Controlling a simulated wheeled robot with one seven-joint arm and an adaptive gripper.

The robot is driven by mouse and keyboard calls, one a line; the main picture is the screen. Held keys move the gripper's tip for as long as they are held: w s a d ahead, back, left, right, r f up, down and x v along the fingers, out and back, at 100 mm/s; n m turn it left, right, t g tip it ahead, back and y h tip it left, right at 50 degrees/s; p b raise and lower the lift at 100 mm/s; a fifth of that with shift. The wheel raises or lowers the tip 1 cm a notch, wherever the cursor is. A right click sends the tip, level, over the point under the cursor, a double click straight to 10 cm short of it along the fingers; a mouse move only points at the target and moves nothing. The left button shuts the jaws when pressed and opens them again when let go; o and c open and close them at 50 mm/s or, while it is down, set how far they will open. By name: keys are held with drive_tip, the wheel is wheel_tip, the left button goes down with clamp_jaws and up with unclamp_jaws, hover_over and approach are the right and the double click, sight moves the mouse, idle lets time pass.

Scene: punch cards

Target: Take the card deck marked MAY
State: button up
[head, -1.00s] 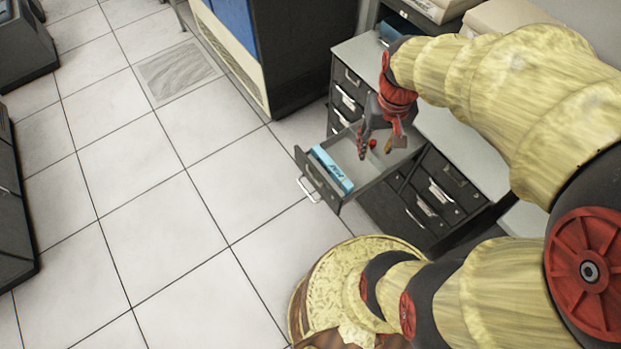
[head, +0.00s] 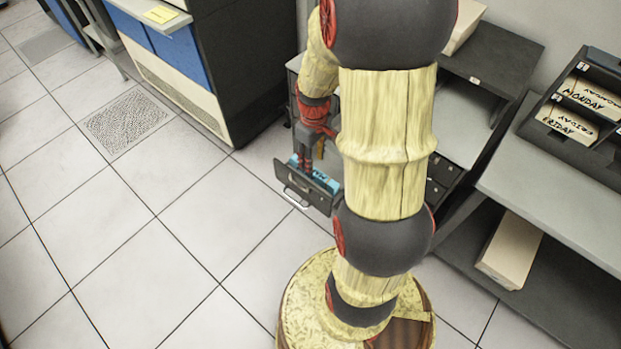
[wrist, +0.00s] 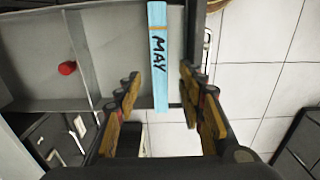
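The blue card deck marked MAY (wrist: 158,50) lies in the open drawer (wrist: 35,80), along its front panel. In the head view a blue part of the deck (head: 323,179) shows between the drawer front and my arm. My gripper (wrist: 161,78) is open, with one finger on each side of the deck's line in the wrist view. I cannot tell how far the fingertips are above the deck, and no contact shows. In the head view my gripper (head: 306,160) points down over the drawer, partly hidden by my arm.
A small red object (wrist: 67,68) lies in the drawer behind a divider. The grey cabinet (head: 440,180) stands behind my arm. At right are a rack with MONDAY and FRIDAY boxes (head: 572,122) and a box on a low shelf (head: 510,250). Tiled floor at left is clear.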

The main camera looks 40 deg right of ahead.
sight(313, 177)
wheel_tip(313, 177, down, 6)
drive_tip(key=shift+f+b, duration=0.15)
drive_tip(key=shift+b, duration=1.05)
drive_tip(key=shift+c, duration=1)
drive_tip(key=c, duration=0.8)
clamp_jaws()
